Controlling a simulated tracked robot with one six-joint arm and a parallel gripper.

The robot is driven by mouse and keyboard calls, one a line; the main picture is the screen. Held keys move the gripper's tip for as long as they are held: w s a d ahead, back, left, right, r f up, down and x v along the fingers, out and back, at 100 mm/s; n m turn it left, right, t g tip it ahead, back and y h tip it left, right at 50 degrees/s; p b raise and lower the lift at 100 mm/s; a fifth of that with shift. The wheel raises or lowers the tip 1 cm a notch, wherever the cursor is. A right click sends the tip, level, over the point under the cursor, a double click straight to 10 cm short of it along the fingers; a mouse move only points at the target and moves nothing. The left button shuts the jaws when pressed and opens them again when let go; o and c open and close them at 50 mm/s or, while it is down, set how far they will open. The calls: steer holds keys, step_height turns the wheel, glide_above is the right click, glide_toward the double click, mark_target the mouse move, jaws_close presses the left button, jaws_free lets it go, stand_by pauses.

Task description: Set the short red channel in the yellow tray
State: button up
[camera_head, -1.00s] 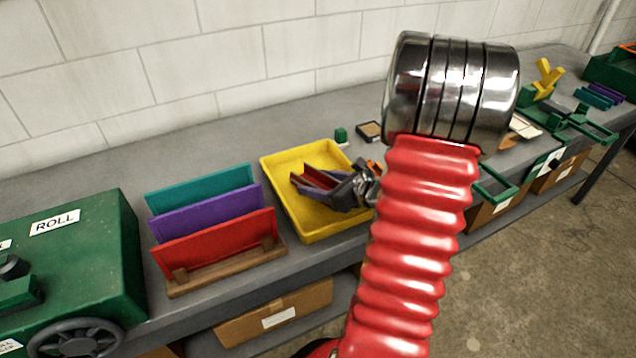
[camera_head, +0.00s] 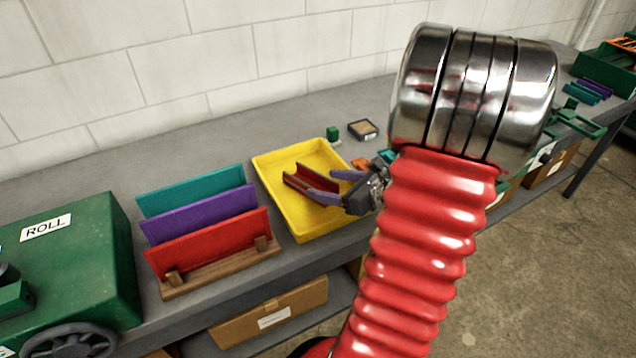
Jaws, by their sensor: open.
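The short red channel (camera_head: 313,183) lies inside the yellow tray (camera_head: 270,185), near the middle of its floor. The tray sits on the grey bench. My gripper (camera_head: 323,185) has its two purple fingers spread apart at the right side of the tray, with the fingertips close to the channel's right part. From this view I cannot tell whether the fingers touch the channel. My red bellows arm and its metal joint cover the bench to the right of the tray.
A wooden rack (camera_head: 225,267) holding teal, purple and red sheets stands left of the tray. A green machine (camera_head: 70,260) marked ROLL is at the far left.

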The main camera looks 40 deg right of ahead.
steer(key=shift+v, duration=2.75)
steer(key=shift+s, duration=0.2)
